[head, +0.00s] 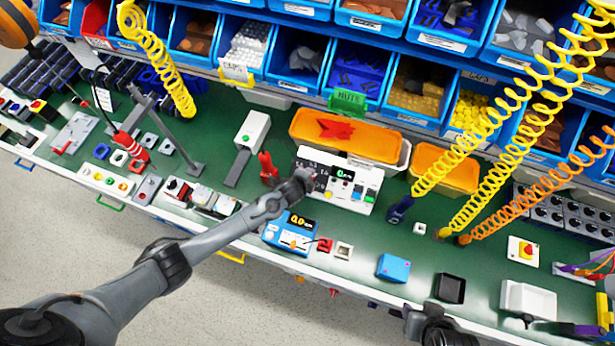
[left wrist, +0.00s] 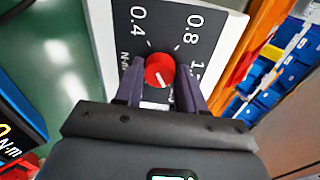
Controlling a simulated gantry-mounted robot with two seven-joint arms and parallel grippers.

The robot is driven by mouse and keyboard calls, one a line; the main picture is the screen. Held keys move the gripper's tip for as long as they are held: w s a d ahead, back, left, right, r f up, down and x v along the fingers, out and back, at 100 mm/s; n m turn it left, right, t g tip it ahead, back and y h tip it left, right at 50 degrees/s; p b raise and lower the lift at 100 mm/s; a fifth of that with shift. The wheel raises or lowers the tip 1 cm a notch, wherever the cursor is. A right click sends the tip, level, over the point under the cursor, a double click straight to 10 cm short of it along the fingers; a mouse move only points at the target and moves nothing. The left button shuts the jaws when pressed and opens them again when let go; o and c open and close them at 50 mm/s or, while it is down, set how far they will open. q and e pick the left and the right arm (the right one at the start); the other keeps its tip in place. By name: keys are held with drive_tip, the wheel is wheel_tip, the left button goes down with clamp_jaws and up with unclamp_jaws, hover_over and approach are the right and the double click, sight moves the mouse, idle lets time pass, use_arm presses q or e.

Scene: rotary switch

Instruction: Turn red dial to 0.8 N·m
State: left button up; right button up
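The red dial (left wrist: 160,70) sits on a dark face of a white panel, with 0.4 printed at its upper left and 0.8 at its upper right. A pale mark shows on the dial's lower half. My left gripper (left wrist: 159,78) has its two fingers apart, one on each side of the dial; I cannot tell if they touch it. In the head view, my left gripper (head: 308,177) is at the left part of the white panel (head: 350,190) and hides the dial. A dark part of my right arm shows at the bottom edge; its fingers cannot be made out.
A blue device with a yellow readout (head: 290,232) stands in front of the panel. An orange bin (head: 365,137) is behind it. A red-tipped tool (head: 267,167) is just left of the panel. Coiled yellow cables (head: 485,145) hang at the right. Small boxes lie along the front edge.

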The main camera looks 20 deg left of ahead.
use_arm(q)
drive_tip(key=c, duration=0.5)
drive_tip(key=shift+n, duration=0.4)
drive_tip(key=n+p, duration=0.1)
drive_tip(key=n, duration=0.3)
drive_tip(key=shift+n, duration=0.3)
drive_tip(key=n, duration=0.5)
drive_tip(key=shift+s+f+t+p, duration=0.1)
drive_tip(key=shift+t+p, duration=0.25)
drive_tip(key=shift+t, duration=0.05)
drive_tip(key=n, duration=0.6)
drive_tip(key=shift+n, duration=0.4)
drive_tip(key=n, duration=0.5)
drive_tip(key=shift+d+t, duration=0.1)
drive_tip(key=shift+t, duration=0.2)
drive_tip(key=shift+f+n, duration=0.1)
drive_tip(key=shift+n, duration=0.7)
